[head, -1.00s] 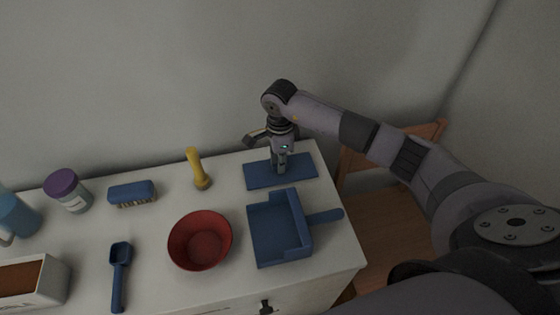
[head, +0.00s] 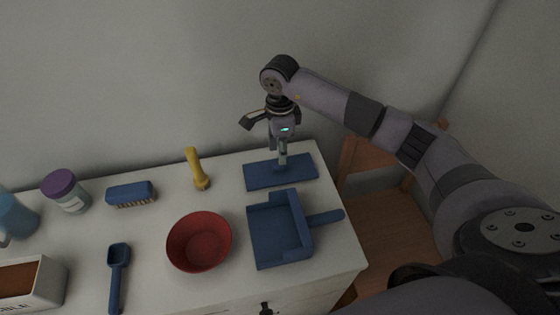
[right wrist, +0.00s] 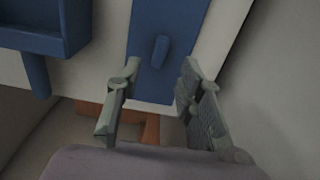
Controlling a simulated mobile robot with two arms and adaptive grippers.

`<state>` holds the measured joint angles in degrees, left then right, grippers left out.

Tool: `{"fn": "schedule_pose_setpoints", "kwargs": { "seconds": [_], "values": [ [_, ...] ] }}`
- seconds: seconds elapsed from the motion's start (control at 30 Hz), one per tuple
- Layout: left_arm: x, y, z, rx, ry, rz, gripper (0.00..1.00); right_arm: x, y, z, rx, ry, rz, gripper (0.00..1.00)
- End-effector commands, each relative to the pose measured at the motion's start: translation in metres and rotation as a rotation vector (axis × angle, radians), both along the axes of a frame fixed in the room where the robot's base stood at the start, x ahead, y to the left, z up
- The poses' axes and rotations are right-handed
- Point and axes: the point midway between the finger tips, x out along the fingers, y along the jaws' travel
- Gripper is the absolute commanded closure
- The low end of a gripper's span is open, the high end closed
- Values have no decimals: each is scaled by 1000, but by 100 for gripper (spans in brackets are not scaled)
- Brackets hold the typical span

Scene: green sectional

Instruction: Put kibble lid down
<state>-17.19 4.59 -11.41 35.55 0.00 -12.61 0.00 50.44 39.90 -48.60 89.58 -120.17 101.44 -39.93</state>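The kibble lid (head: 260,176) is a flat blue rectangle with a small raised handle. It lies flat on the white cabinet top at the back right, and also shows in the right wrist view (right wrist: 178,60) with its handle bare. My right gripper (head: 283,164) is above the lid, pointing down. In the right wrist view its fingers (right wrist: 157,88) are spread apart with nothing between them. The kibble box (head: 50,290), a white open box with brown contents, is at the lower left in the head view. My left gripper is not in view.
A blue dustpan (head: 283,245) lies just in front of the lid. A red bowl (head: 199,243), yellow flashlight-like item (head: 196,168), blue brush (head: 131,193), blue scoop (head: 117,275), purple-lidded jar (head: 68,192) and blue jug (head: 15,216) are further left. A wooden chair (head: 375,165) is right.

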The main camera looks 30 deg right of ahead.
Motion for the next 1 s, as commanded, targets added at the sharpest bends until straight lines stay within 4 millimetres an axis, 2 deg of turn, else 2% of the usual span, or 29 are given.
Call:
{"fn": "schedule_pose_setpoints", "kwargs": {
  "seconds": [0.2, 0.33, 0.5, 1.0],
  "values": [
    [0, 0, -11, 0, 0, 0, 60, 1, 0, 43, 0, -3, 0, 66],
    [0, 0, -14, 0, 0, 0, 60, 0, 0, 59, 1, -1, -1, 66],
    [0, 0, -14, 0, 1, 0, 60, 0, 0, 67, 0, 1, -1, 66],
    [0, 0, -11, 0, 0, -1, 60, 0, 0, 69, 0, 1, -1, 66]
  ]
}}
